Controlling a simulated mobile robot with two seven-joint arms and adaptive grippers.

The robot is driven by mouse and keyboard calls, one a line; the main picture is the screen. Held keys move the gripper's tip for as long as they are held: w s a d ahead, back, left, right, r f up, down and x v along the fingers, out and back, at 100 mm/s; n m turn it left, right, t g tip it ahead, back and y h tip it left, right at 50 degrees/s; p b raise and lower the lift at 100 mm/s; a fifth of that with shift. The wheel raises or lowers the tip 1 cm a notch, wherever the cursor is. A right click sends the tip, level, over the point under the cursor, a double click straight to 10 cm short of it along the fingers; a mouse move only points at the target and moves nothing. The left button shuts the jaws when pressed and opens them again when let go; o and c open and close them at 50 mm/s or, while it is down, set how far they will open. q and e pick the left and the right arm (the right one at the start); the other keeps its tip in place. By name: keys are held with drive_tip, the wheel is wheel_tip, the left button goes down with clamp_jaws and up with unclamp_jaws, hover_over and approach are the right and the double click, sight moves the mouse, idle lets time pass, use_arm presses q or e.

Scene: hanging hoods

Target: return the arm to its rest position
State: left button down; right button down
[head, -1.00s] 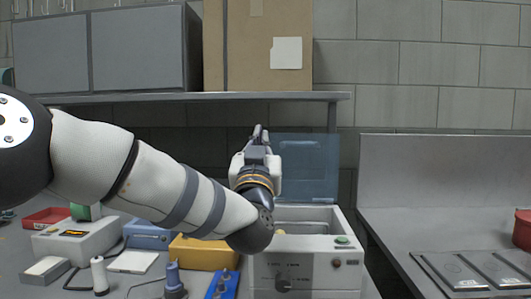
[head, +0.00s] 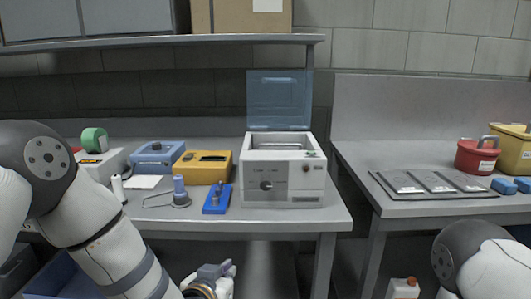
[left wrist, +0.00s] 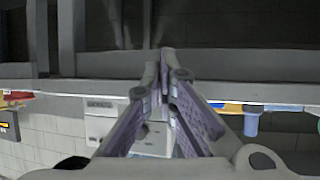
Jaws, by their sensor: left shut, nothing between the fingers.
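My left arm comes in from the left in the head view and bends down, with its gripper (head: 215,272) at the bottom edge, low in front of the left bench. In the left wrist view the two purple-grey fingers (left wrist: 164,62) meet at their tips with nothing between them. The gripper is apart from the bench and from the objects on it. At the lower right, part of my right arm shows; its gripper is outside the picture.
A white machine (head: 285,180) with its blue lid (head: 279,100) raised stands on the left bench (head: 325,212). Yellow (head: 203,167) and blue (head: 157,158) boxes are beside it. The right bench holds flat panels (head: 432,182) and a red pot (head: 476,156). A blue bin (head: 62,280) is below left.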

use_arm(q)
drive_tip(key=s+a+f+g, duration=0.4)
drive_tip(key=s+f+g, duration=0.1)
drive_tip(key=s+f, duration=0.75)
drive_tip(key=s+a+f+n+g+y, duration=0.1)
drive_tip(key=s+a+g, duration=0.2)
drive_tip(key=s, duration=0.7)
drive_tip(key=s+a+f+g, duration=0.2)
drive_tip(key=s+a+g, duration=0.1)
drive_tip(key=s, duration=0.8)
drive_tip(key=s+a+f+n+g+y, duration=0.1)
drive_tip(key=s+a+f+g, duration=0.1)
drive_tip(key=s, duration=0.8)
drive_tip(key=shift+s+a+f+n+g+y, duration=0.15)
drive_tip(key=shift+s+a+n+g+y, duration=0.15)
drive_tip(key=shift+a+g, duration=0.55)
drive_tip(key=shift+w+a, duration=0.1)
drive_tip(key=shift+a, duration=0.05)
